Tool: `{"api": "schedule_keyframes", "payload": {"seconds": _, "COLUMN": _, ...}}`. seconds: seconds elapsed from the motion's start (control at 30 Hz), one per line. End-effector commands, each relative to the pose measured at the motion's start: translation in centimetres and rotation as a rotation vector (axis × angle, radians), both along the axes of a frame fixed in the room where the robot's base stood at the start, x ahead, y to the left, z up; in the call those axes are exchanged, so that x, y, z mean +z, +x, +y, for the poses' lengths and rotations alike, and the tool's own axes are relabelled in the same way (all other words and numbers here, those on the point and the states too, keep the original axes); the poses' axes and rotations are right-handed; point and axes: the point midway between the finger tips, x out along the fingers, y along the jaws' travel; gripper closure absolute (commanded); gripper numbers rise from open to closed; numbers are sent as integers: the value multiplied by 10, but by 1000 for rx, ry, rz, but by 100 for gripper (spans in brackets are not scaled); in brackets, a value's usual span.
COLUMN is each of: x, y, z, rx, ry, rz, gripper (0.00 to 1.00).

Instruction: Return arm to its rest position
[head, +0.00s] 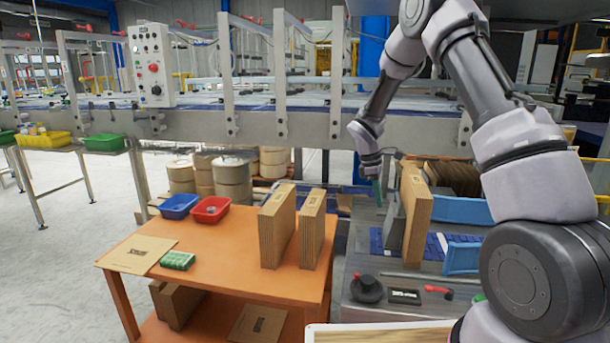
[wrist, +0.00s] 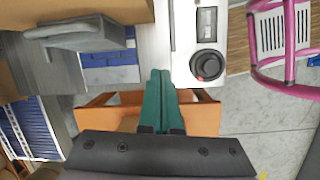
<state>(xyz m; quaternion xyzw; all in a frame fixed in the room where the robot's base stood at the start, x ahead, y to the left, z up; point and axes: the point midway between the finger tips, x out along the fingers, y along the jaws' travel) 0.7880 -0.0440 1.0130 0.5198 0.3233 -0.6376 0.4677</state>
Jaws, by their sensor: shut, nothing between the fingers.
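My gripper (head: 377,190) hangs at the end of my bent arm, above the left side of the grey machine bed (head: 385,285). In the wrist view its green fingers (wrist: 160,75) are together, with nothing between them. In the head view the fingers are small and partly lost against the background. An upright cardboard piece (head: 416,215) stands on the machine bed just right of my gripper, beside a grey metal plate (head: 393,225).
An orange table (head: 200,255) at left holds two upright cardboard stacks (head: 277,225), a blue bin (head: 179,206), a red bin (head: 210,209), a green pack (head: 178,260) and a flat cardboard sheet (head: 137,254). A conveyor frame (head: 300,125) with a control box (head: 150,65) runs behind.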

Motion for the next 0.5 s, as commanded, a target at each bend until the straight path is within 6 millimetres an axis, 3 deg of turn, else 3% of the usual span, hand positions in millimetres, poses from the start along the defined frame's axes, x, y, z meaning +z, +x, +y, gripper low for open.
{"api": "schedule_keyframes", "payload": {"seconds": 0.27, "x": 76, "y": -22, "z": -7, "rx": -195, "ry": 62, "rz": -112, "gripper": 100}}
{"api": "schedule_keyframes", "payload": {"seconds": 0.5, "x": 172, "y": -74, "z": -16, "rx": -498, "ry": 181, "rz": -264, "gripper": 100}}
